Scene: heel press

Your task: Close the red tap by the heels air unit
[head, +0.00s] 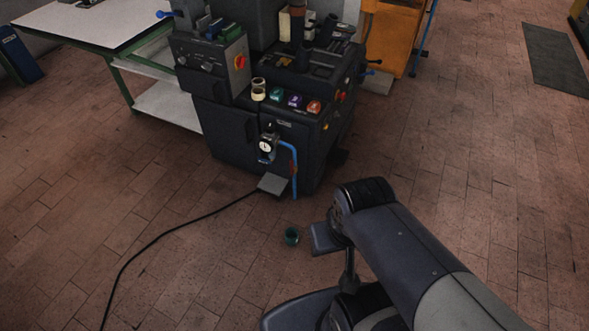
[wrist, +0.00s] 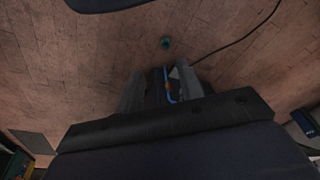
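The red tap (head: 292,168) sits on the blue air pipe (head: 295,185), low on the front of the dark press. The air unit with its round white gauge (head: 266,146) is just left of the pipe. In the wrist view, a small red-orange patch, apparently the tap (wrist: 168,89), shows on the blue pipe between my fingers. My gripper (wrist: 160,72) is open, with its two grey fingers apart and nothing visibly held. I cannot tell how far the tap is from the fingertips. The tap's handle is too small to read its position.
The dark press (head: 235,130) has coloured buttons on top and a grey pedal (head: 272,184) at its foot. A black cable (head: 170,231) runs from the pedal across the floor. A small teal cup (head: 292,236) stands on the floor. A white-topped table (head: 85,22) is at left.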

